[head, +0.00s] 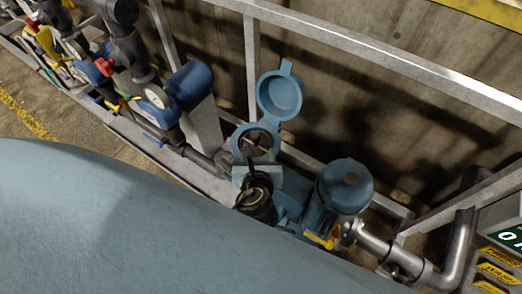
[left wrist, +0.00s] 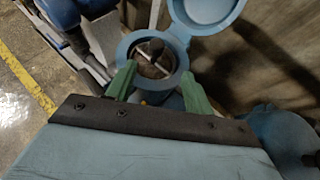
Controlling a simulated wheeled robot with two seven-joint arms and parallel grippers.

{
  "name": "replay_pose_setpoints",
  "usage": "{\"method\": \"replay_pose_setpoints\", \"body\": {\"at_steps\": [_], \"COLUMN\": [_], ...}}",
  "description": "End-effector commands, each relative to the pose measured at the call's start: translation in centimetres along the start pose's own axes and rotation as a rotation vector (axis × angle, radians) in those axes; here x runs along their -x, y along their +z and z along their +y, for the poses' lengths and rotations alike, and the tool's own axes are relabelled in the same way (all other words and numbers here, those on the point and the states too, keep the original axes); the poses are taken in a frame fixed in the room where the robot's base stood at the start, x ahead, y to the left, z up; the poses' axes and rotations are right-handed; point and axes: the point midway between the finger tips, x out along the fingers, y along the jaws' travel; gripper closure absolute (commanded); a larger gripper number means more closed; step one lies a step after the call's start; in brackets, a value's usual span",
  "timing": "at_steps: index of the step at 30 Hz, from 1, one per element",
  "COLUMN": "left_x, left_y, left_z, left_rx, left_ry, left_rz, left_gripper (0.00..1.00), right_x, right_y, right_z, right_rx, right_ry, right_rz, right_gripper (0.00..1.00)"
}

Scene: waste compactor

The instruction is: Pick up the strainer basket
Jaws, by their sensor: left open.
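The strainer housing (head: 239,142) is a blue round pot with its blue lid (head: 281,95) swung open behind it. Its open rim also shows in the left wrist view (left wrist: 179,70). Inside the mouth I see a brownish round interior with a dark knob or bar across it, which looks like the strainer basket (left wrist: 150,68); its lower part is hidden. My left gripper (head: 256,161) is at the near side of the rim. Its two green fingers (left wrist: 158,82) are spread, one on each side of the mouth's near edge, with nothing between them. Contact cannot be told. My right gripper is not in view.
A blue motor-like cylinder (head: 343,187) stands right of the housing, with a steel pipe (head: 375,241) beyond it. A second blue unit (head: 188,85) and valves stand left. A grey metal rail (head: 390,57) runs behind, before a concrete wall.

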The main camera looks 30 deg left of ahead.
Motion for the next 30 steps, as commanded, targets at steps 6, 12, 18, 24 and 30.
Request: {"method": "replay_pose_setpoints", "body": {"at_steps": [6,12,18,24,30], "left_x": [-4.4,-7.0,-8.5,-11.6,-12.7], "left_y": [-0.1,-0.2,-0.1,-0.1,-0.1], "left_z": [0.0,0.0,0.2,0.3,0.3], "left_rx": [0.0,0.0,0.002,0.002,0.002], "left_ry": [0.002,0.0,0.002,0.001,-0.001], "left_rz": [-0.001,0.001,0.002,0.001,0.003], "left_gripper": [0.48,0.48,0.48,0.48,0.48], "right_x": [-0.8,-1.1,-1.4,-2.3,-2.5], "right_y": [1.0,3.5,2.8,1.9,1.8], "right_z": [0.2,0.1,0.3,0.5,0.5], "right_rx": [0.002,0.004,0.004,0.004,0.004], "right_ry": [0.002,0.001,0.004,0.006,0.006], "right_rz": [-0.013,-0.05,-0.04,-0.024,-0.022], "right_gripper": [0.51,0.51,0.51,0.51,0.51]}}
